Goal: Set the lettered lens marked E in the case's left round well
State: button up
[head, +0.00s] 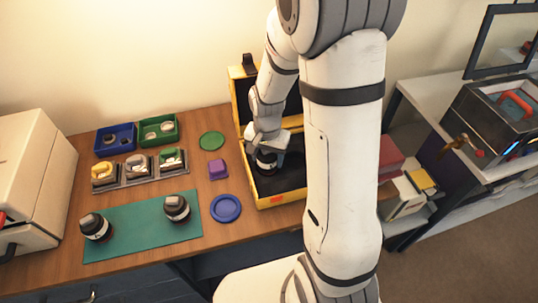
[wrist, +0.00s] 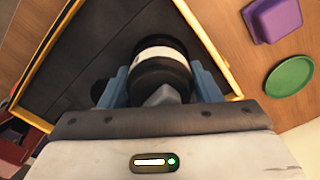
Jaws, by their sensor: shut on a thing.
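My gripper (head: 266,146) is shut on a dark lens (head: 266,165) with a pale band, at the left part of the open yellow case (head: 281,202). In the wrist view the lens (wrist: 162,52) sits between the blue fingers of my gripper (wrist: 160,82), over the case's dark lining. Its letter is not readable. I cannot tell whether it touches the case floor.
A purple block (head: 217,169), a green disc (head: 211,140) and a blue dish (head: 225,208) lie left of the case. The case's raised lid stands behind my gripper.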

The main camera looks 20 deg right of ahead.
jog(key=shift+f+b, duration=0.65)
jog(key=shift+f, duration=0.15)
jog(key=o, duration=1.1)
jog(key=shift+o, duration=0.3)
jog(key=shift+o, duration=1.2)
jog(key=shift+w+r+p, duration=0.1)
jog(key=shift+r+p, duration=0.4)
jog(key=shift+r, duration=0.1)
notch_tip(320, 180, up, 2)
jog(key=shift+a+r+p, duration=0.1)
jog(key=shift+p, duration=0.65)
jog(key=shift+r+p, duration=1.9)
jog(key=shift+r, duration=0.85)
